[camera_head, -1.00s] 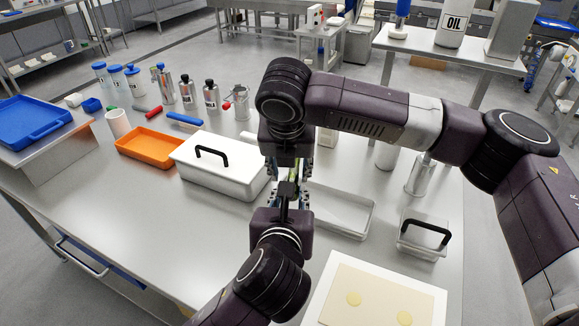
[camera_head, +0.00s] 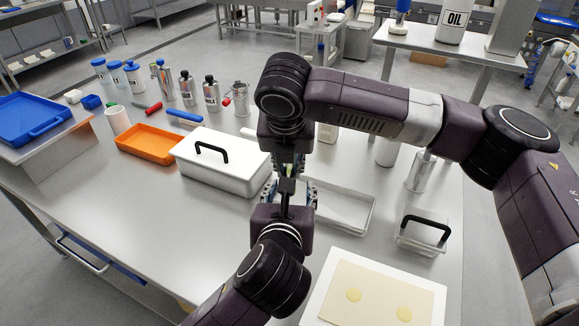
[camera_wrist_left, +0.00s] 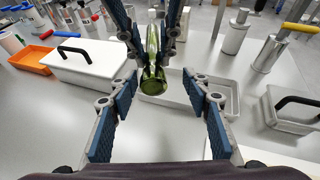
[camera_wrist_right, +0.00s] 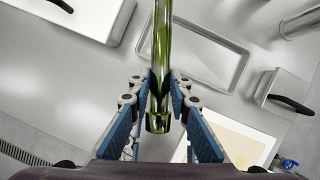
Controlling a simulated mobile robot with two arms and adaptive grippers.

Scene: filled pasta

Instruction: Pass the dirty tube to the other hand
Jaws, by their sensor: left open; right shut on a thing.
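The tube is green, see-through glass. My right gripper (camera_wrist_right: 160,84) is shut on it, and its round end (camera_wrist_right: 158,124) points back toward the palm in the right wrist view. In the left wrist view the tube (camera_wrist_left: 153,62) hangs from the right gripper's fingers at the top. My left gripper (camera_wrist_left: 162,88) is open below, its fingers spread on both sides of the tube's end, apart from it. In the head view my right gripper (camera_head: 291,165) is above my left gripper (camera_head: 286,194); the tube is mostly hidden between them.
A white lidded box (camera_head: 222,172) and an orange tray (camera_head: 145,144) stand left of the grippers. A shallow white tray (camera_head: 345,209) lies beneath and to the right. A smaller lidded box (camera_head: 421,242) and a board (camera_head: 378,290) are right. The front left tabletop is clear.

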